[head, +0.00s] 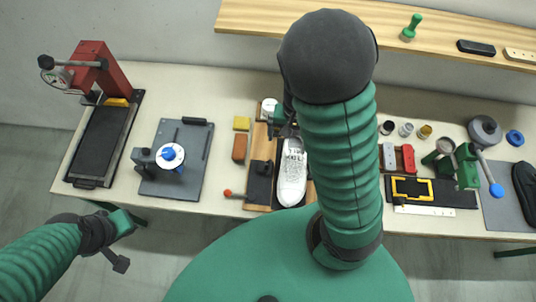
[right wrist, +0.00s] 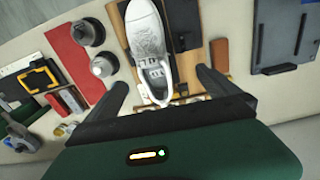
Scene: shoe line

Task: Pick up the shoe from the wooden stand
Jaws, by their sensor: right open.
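The shoe (head: 292,172) is white with a grey pattern and lies on the wooden stand (head: 258,138) near the table's middle. In the head view my right arm hides part of the stand. My left gripper (head: 118,240) hangs at the lower left, away from the shoe.
A red press (head: 92,68) and a grey fixture with a blue knob (head: 170,153) stand left of the stand. A brown block (head: 239,147) is close beside it. Small cups (head: 406,129) and a yellow frame (head: 412,188) lie to the right. A wooden shelf (head: 450,45) runs behind.

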